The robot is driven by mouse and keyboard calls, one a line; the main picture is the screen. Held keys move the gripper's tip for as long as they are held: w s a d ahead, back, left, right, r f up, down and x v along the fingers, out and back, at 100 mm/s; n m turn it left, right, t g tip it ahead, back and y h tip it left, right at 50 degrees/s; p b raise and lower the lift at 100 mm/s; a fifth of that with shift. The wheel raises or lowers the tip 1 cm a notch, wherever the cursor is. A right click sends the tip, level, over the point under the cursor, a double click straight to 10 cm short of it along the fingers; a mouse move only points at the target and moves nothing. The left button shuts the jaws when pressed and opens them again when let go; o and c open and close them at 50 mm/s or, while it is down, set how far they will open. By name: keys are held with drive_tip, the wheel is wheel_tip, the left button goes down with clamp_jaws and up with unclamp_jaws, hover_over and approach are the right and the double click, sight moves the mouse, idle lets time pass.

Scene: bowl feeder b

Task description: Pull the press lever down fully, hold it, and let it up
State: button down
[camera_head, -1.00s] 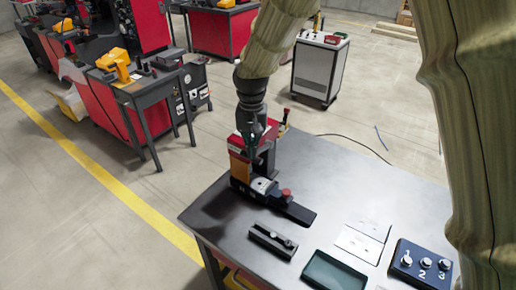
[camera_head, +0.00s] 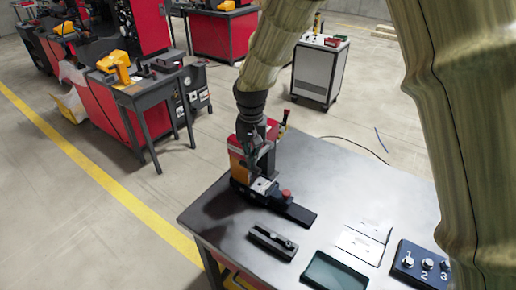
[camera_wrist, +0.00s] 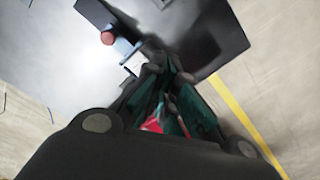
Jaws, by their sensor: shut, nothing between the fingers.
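The press (camera_head: 238,160) stands on the near-left part of the grey table, with a red and orange body and a dark column. A thin upright rod with a red tip (camera_head: 286,114) rises at its right; I cannot tell if this is the lever. My gripper (camera_head: 262,142) points down at the top of the press, shut, with nothing held. In the wrist view, its dark green fingers (camera_wrist: 172,82) hide much of the press, and a red patch (camera_wrist: 153,124) shows behind them. Whether the fingers touch the press or lever is unclear.
The press base carries a red button (camera_head: 286,194), also seen in the wrist view (camera_wrist: 107,38). A dark fixture (camera_head: 270,242), a dark tray (camera_head: 336,272), white cards (camera_head: 362,240) and a blue numbered button box (camera_head: 420,264) lie in front. The table's back right (camera_head: 350,180) is clear.

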drive_tip(key=shift+s+f+b, duration=0.1)
drive_tip(key=shift+f+b, duration=0.35)
drive_tip(key=shift+f, duration=1.1)
wheel_tip(320, 180, up, 12)
drive_tip(key=p, duration=0.8)
drive_tip(key=shift+w+d, duration=0.15)
drive_tip(key=shift+w, duration=0.1)
idle(0.5)
drive_tip(key=shift+f, duration=0.1)
idle(0.5)
